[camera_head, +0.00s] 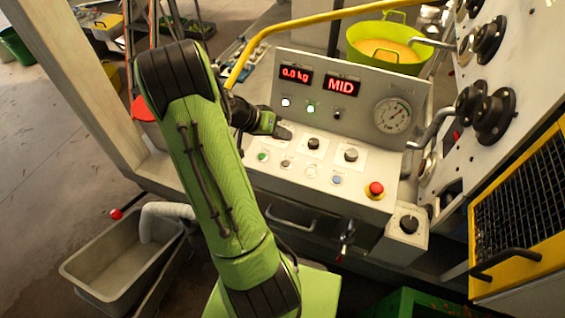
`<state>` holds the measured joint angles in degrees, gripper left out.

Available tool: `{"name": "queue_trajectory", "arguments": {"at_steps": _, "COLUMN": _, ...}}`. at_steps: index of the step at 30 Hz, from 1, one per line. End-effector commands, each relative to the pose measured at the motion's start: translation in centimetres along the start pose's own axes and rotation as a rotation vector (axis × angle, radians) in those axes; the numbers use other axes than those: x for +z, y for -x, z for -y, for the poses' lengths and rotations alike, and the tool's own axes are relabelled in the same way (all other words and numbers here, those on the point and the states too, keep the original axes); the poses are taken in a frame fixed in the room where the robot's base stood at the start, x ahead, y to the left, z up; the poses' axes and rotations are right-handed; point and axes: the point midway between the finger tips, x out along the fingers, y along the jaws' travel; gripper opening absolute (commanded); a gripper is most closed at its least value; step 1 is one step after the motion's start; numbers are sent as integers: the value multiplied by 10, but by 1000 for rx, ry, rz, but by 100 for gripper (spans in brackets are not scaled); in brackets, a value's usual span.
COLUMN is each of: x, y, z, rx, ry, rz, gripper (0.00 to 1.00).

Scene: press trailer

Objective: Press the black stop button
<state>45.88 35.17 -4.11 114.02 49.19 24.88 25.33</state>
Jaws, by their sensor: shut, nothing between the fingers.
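The grey control panel (330,205) stands right of my green arm. A small dark control (337,115) is on the upright face. I cannot tell which is the black stop button. My gripper (284,133) is shut and empty over the panel's left rear, left of the nearer black knob. Its contact with the panel cannot be told.
A red mushroom button (375,190) on a yellow base is at the panel's right. The displays read "0.0 kg" (295,76) and "MID" (342,87), beside a round gauge (392,115). A yellow rail (290,25) arches behind. A grey trough (112,262) stands lower left.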

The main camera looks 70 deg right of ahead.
Motion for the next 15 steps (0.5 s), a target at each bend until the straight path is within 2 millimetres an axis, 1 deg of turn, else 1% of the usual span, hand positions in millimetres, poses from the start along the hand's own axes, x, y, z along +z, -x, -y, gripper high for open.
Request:
{"name": "queue_trajectory", "arguments": {"at_steps": 4, "x": 2, "y": -2, "z": 2, "rx": 0, "ry": 1, "rz": 1, "gripper": 0}}
{"name": "queue_trajectory", "arguments": {"at_steps": 7, "x": 7, "y": -8, "z": 6, "rx": 0, "ry": 2, "rz": 1, "gripper": 0}}
{"name": "queue_trajectory", "arguments": {"at_steps": 15, "x": 27, "y": -37, "z": 26, "rx": 0, "ry": 2, "rz": 2, "gripper": 0}}
